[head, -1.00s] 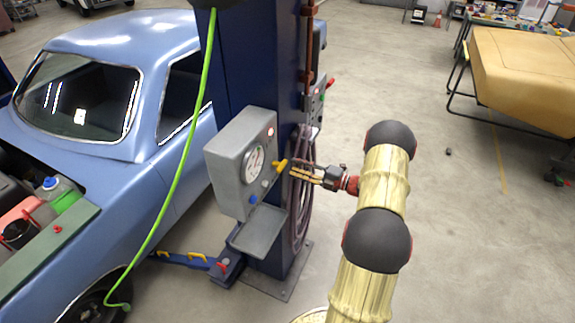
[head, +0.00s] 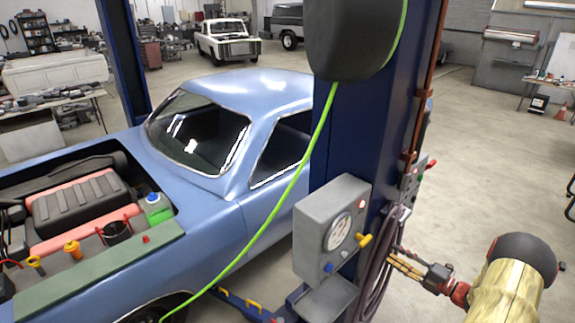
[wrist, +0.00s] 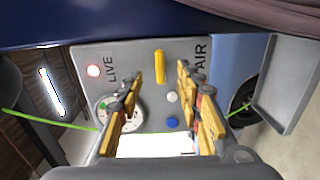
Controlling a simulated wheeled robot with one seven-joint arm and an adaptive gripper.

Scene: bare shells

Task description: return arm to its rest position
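My gripper (head: 393,257) is to the right of the grey air control box (head: 310,232) on the blue lift post. It points toward the box's front. In the wrist view its two yellow fingers (wrist: 158,92) are spread apart, with nothing between them. The yellow lever (wrist: 159,66) on the box shows beyond the gap. In the head view the lever (head: 364,240) is just left of the fingertips, and I see no contact. A gauge (wrist: 118,112), a red light (wrist: 94,71), a pale knob (wrist: 172,97) and a blue button (wrist: 173,123) are on the same face.
The blue post (head: 355,130) and a coiled hose (head: 378,265) stand close to my gripper. A grey tray (head: 328,300) is under the box. A green hose (head: 285,190) hangs before the blue car (head: 240,95). Open floor (head: 480,150) is at right.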

